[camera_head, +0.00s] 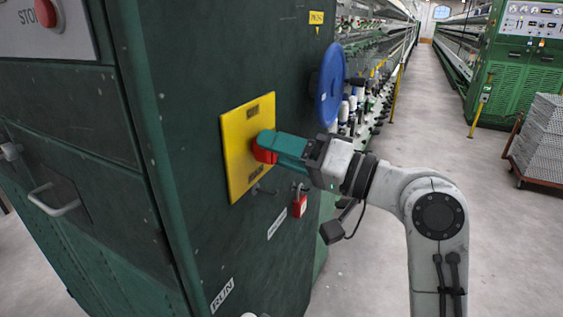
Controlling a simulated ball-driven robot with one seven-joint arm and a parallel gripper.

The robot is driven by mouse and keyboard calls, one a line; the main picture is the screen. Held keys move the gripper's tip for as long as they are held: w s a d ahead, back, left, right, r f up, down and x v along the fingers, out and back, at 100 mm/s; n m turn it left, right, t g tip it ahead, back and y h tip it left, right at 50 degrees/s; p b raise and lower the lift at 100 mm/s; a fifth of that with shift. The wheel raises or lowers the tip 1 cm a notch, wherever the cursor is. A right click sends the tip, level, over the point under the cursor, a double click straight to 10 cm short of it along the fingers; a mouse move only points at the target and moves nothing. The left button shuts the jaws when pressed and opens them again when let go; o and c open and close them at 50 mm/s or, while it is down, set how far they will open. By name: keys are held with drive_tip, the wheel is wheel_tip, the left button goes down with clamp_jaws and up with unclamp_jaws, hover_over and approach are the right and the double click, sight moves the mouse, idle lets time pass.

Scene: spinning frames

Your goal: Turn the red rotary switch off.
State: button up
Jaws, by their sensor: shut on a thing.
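The red rotary switch (264,154) sits on a yellow plate (238,165) on the side of the dark green cabinet. My gripper (272,146), with teal fingers, reaches in from the right and is shut on the switch. The fingers cover much of the switch, so its exact turn angle is hard to tell. Small dark labels show above and below the switch on the plate, too blurred to read.
A red padlock (299,205) hangs just below right of the plate. A blue handwheel (331,85) juts out above my gripper. A red STOP button (46,12) is at top left. The aisle floor (425,130) to the right is clear.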

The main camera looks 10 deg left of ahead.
drive_tip(key=shift+f+n+b, duration=0.15)
drive_tip(key=shift+n+b, duration=0.2)
drive_tip(key=shift+n, duration=0.35)
drive_tip(key=o, duration=1)
drive_tip(key=shift+d, duration=0.1)
drive_tip(key=b+v, duration=0.1)
drive_tip(key=v, duration=0.9)
drive_tip(key=shift+d, duration=0.35)
